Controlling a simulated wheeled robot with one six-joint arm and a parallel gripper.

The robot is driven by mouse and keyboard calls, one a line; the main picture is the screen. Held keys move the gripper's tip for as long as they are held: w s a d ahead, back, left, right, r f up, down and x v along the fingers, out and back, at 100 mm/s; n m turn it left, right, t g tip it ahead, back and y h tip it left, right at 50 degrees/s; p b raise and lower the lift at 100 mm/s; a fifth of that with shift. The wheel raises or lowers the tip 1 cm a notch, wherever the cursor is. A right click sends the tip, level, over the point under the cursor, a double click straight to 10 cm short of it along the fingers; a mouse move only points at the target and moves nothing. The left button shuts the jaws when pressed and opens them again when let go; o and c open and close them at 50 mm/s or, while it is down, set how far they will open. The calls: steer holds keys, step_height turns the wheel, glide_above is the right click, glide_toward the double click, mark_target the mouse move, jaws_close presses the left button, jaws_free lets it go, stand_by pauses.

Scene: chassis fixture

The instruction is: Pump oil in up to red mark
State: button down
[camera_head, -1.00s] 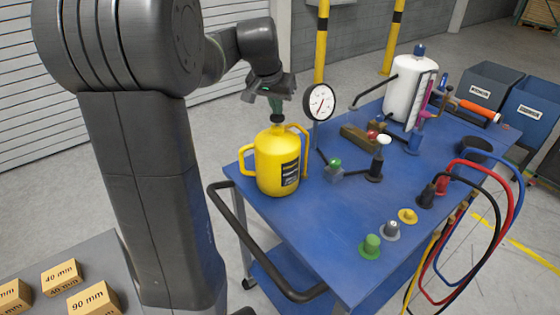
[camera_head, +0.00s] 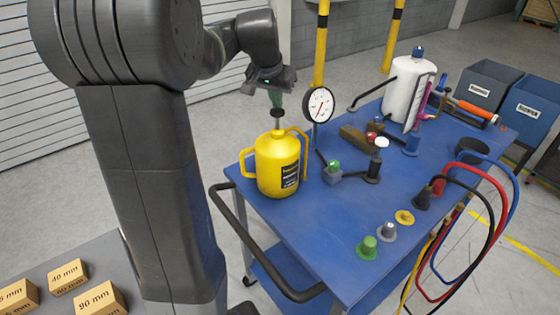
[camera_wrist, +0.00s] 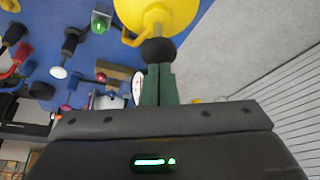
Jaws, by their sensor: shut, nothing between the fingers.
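A yellow oil can (camera_head: 277,168) with a dark label and side handles stands upright at the table's near-left corner. Its black pump knob (camera_head: 277,113) sits on a short stem above the can top. My gripper (camera_head: 276,100) is shut and empty, with its green fingers pointing down just over the knob. In the wrist view the fingertips (camera_wrist: 159,70) meet or nearly meet the black knob (camera_wrist: 158,51); I cannot tell if they touch. A white tank (camera_head: 405,93) with an upright scale tube stands at the back. The oil level and red mark are too small to read.
A round dial gauge (camera_head: 318,104) on a post stands close right of my gripper. The blue table (camera_head: 325,235) also holds a wooden block (camera_head: 357,138), coloured plugs (camera_head: 367,247) and hoses. Grey and blue bins (camera_head: 489,85) stand behind.

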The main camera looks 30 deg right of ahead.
mark_target(276, 111)
steer(key=shift+f+b, duration=1.25)
steer(key=shift+f, duration=0.7)
steer(key=shift+r+p, duration=1.7)
steer(key=shift+r, duration=0.35)
step_height(276, 111, up, 6)
steer(key=p, duration=0.5)
steer(key=shift+r, duration=0.1)
